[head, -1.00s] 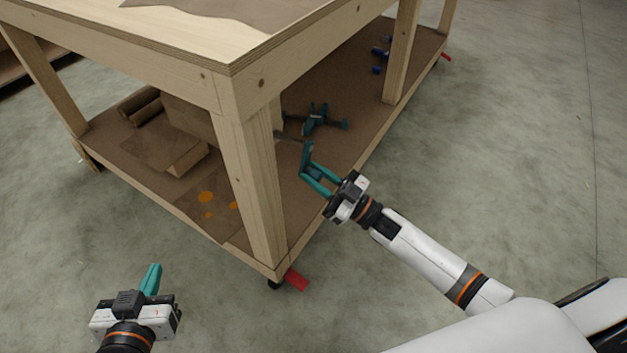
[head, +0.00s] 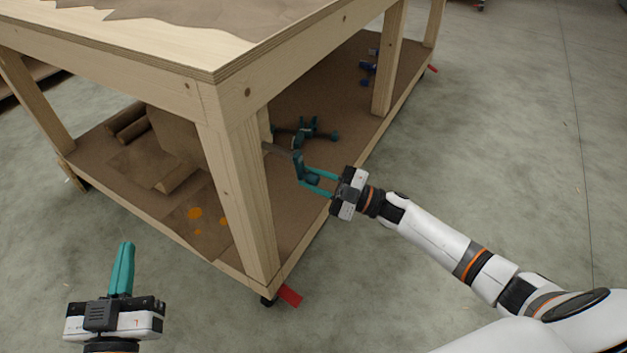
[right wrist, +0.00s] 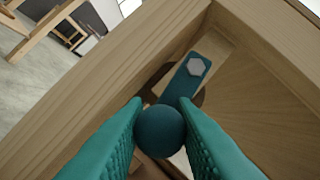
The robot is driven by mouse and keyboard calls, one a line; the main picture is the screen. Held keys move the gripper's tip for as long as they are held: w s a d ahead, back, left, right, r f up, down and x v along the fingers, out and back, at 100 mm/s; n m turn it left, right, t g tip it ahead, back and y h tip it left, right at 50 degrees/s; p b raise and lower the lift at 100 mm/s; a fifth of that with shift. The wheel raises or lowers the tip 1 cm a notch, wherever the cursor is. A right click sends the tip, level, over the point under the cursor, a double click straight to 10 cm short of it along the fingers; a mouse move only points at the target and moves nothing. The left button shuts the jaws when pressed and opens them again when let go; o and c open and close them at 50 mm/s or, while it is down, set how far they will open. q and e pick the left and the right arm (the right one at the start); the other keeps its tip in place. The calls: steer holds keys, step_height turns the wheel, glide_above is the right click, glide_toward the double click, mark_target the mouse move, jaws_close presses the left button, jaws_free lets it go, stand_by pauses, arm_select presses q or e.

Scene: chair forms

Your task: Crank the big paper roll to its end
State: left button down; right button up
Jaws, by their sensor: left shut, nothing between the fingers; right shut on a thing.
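A teal crank with a straight arm (head: 298,163) and a ball knob sits at the end of a grey shaft (head: 279,150) under the workbench top. My right gripper (head: 307,178) is shut on the crank's round knob (right wrist: 160,131). The right wrist view shows the crank arm (right wrist: 187,76) running up from the knob to a grey hex nut. A brown rounded shape behind the arm may be the roll's end. In the head view the bench leg hides part of the bulky brown paper form (head: 172,135). My left gripper (head: 125,246) is shut and empty, left of the bench.
The wooden bench's near leg (head: 237,200) stands just left of the crank. Small paper rolls (head: 128,125) and orange spots lie on the lower shelf. Teal tools (head: 310,130) lie behind the crank; blue items (head: 368,67) lie farther back. The floor at right is clear.

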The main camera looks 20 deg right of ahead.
stand_by(0.4)
steer(key=o, duration=1)
steer(key=shift+a, duration=0.1)
steer(key=shift+s+d, duration=0.1)
steer(key=shift+d, duration=0.15)
arm_select(q)
steer(key=f, duration=0.1)
steer(key=f+g, duration=0.1)
steer(key=f+g+p, duration=0.1)
steer(key=shift+a+f+y, duration=0.15)
steer(key=shift+a+y, duration=0.15)
steer(key=shift+y, duration=0.1)
arm_select(e)
steer(key=v, duration=1.1)
steer(key=shift+s+d+f, duration=0.15)
